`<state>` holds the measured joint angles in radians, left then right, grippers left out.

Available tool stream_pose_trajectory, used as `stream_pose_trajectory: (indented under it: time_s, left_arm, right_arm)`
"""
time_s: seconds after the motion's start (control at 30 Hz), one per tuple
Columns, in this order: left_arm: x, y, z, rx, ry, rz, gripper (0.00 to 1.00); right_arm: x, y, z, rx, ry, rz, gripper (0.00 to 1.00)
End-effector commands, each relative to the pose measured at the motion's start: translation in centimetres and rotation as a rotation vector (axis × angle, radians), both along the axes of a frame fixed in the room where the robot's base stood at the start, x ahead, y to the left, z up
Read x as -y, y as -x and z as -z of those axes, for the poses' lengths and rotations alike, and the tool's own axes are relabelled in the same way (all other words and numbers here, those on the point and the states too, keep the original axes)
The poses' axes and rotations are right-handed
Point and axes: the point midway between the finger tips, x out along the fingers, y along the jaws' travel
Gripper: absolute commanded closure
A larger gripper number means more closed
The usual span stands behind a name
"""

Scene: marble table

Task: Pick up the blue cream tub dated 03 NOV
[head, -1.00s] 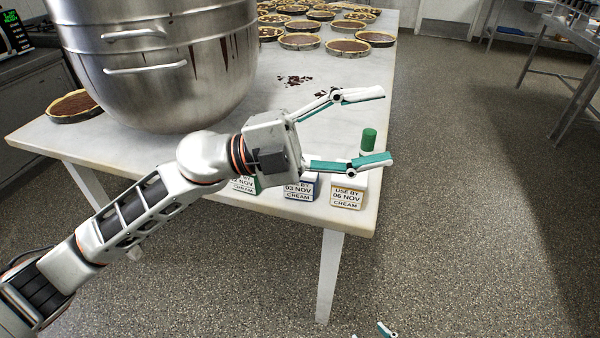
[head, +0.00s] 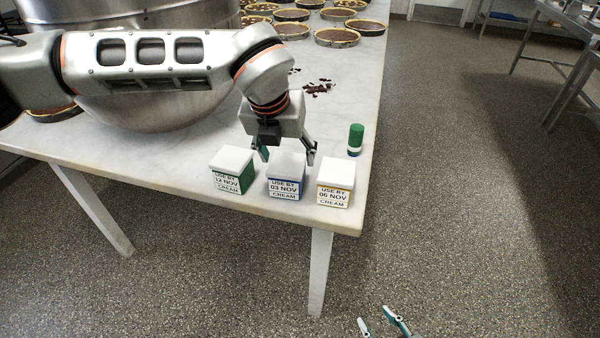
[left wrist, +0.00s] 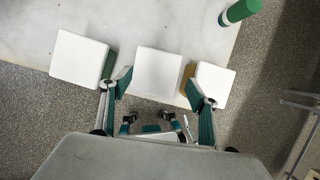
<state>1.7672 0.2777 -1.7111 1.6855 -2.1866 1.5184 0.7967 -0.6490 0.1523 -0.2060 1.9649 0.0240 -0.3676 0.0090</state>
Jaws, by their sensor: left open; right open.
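The blue cream tub dated 03 NOV (head: 285,188) stands upright near the table's front edge, between two other tubs. It has a white lid and blue trim; its lid (left wrist: 158,70) is central in the left wrist view. My left gripper (head: 286,152) is open, pointing down just behind and above this tub in the head view. In the left wrist view its fingers (left wrist: 156,84) lie to either side of the lid, with nothing held. I cannot tell their exact height. My right gripper (head: 381,324) is open and empty, low over the floor at the bottom edge.
A green-trimmed tub dated 12 NOV (head: 231,172) stands left, and a yellow-trimmed tub dated 06 NOV (head: 334,184) right, with narrow gaps. A green cylinder (head: 355,139) stands behind the right tub. A large steel bowl (head: 150,112), crumbs (head: 318,88) and tarts (head: 337,37) are farther back.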

Motion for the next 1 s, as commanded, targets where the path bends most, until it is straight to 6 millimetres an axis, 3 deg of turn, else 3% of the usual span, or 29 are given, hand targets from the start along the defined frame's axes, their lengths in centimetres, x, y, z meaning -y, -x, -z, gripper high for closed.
stream_pose_trajectory:
  time_s: [0.13,0.7,1.0]
  left_arm:
    - [-0.7,-0.9,1.5,0.031,-0.047,0.004,0.40]
    - [-0.1,-3.1,7.7,0.033,-0.048,0.008,0.40]
    - [0.0,-3.5,8.6,0.034,-0.047,0.008,0.40]
  right_arm:
    - [-0.4,0.0,-0.2,0.000,-0.006,-0.002,0.58]
    - [-0.9,-0.1,-1.1,0.000,-0.017,0.004,0.58]
    - [-0.8,-0.2,-1.2,0.004,-0.015,0.003,0.58]
